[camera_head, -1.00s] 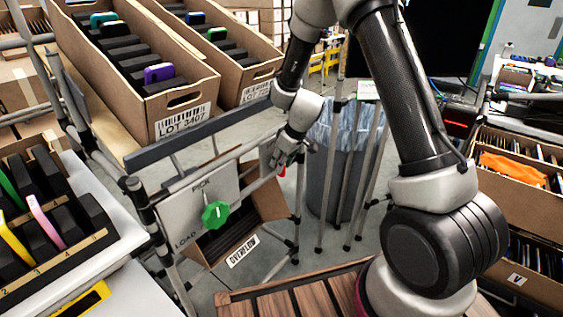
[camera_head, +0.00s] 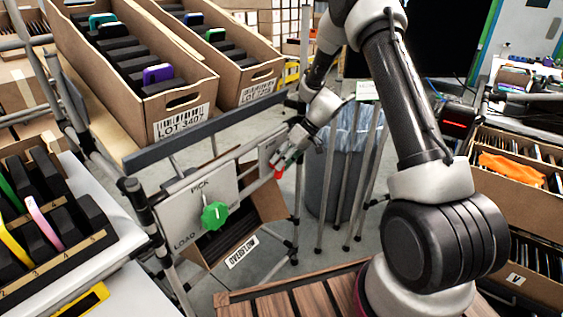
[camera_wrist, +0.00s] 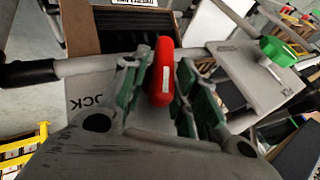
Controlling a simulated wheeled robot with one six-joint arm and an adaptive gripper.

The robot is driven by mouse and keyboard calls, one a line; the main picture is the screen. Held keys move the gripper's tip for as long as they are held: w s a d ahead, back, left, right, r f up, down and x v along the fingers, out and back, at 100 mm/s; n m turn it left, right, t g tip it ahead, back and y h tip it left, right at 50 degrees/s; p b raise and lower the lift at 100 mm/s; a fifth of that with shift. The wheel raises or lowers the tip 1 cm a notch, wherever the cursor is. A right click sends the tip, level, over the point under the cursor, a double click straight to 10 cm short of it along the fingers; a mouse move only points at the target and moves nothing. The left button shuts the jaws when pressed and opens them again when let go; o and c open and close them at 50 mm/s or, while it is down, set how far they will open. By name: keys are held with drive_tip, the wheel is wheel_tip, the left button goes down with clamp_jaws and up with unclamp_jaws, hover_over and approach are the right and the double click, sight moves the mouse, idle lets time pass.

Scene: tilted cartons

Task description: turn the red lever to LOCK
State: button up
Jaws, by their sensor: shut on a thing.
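The red lever (camera_wrist: 162,72) stands between my gripper's two green-padded fingers in the wrist view. It also shows as a small red patch (camera_head: 279,173) in the head view, largely hidden by the gripper. My gripper (camera_wrist: 160,88) is shut on the lever. In the head view my gripper (camera_head: 284,163) is at the right end of the rack's rail. The lever's plate (camera_wrist: 92,88) carries letters ending in "OCK", seen upside down, left of the lever. The rest of that word is hidden.
A green knob (camera_head: 214,215) sits on a plate marked PICK and LOAD, left of the lever. An OVERFLOW carton (camera_head: 262,200) hangs below. Tilted lot cartons (camera_head: 190,125) stand above the rail. A grey bin (camera_head: 325,180) stands just right of the gripper.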

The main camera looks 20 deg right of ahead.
drive_tip(key=g+y, duration=0.1)
drive_tip(key=f+m+g+y, duration=0.1)
drive_tip(key=y, duration=0.1)
drive_tip(key=g+y, duration=0.1)
drive_tip(key=y, duration=0.1)
drive_tip(key=shift+w+d+f+m, duration=0.15)
drive_tip(key=shift+w+d+m, duration=0.05)
drive_tip(key=shift+d+m, duration=0.15)
drive_tip(key=g+y, duration=0.1)
drive_tip(key=y, duration=0.1)
drive_tip(key=m+g+y, duration=0.1)
drive_tip(key=y, duration=0.2)
drive_tip(key=shift+f+m, duration=0.25)
drive_tip(key=shift+f, duration=0.15)
drive_tip(key=o, duration=0.8)
drive_tip(key=shift+w, duration=0.1)
drive_tip(key=v, duration=0.7)
drive_tip(key=shift+d, duration=0.25)
